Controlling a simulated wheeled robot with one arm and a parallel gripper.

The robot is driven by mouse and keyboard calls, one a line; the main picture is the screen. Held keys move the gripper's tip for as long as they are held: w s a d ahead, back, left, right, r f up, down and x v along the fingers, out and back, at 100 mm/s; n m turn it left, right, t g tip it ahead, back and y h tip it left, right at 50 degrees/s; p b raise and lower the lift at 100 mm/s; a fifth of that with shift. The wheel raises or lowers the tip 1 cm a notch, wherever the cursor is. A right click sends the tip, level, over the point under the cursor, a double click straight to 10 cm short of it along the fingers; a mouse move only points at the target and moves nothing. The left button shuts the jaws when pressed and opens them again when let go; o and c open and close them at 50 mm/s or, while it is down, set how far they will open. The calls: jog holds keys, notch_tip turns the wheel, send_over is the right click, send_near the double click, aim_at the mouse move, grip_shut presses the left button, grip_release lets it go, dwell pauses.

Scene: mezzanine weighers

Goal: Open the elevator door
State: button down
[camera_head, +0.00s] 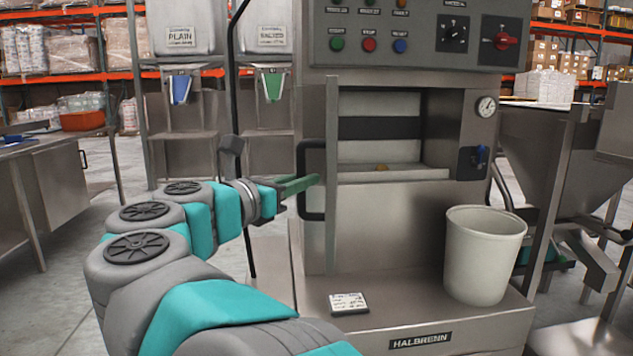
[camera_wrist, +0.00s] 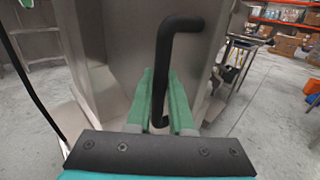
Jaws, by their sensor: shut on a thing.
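The door (camera_head: 331,235) is a steel panel on the front of the machine. It stands out from the machine, nearly edge-on, and the opening (camera_head: 381,153) beside it is exposed. A black bar handle (camera_head: 303,150) is on the door's left face, and it also shows upright in the wrist view (camera_wrist: 164,60). My gripper (camera_head: 308,182) has green fingers at the handle's lower half. In the wrist view, my gripper (camera_wrist: 161,104) is shut on the handle, with one finger on each side. The far side of the door is hidden.
A white bucket (camera_head: 484,258) stands on the machine's base at right, and a small label card (camera_head: 348,302) lies in front. A control panel (camera_head: 425,35) is above the opening. Two hoppers (camera_head: 181,35) stand behind. Bare floor (camera_head: 60,285) lies at left.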

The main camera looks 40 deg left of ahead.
jog(key=shift+s+a, duration=0.2)
jog(key=shift+a, duration=0.15)
jog(key=c, duration=1.1)
grip_release()
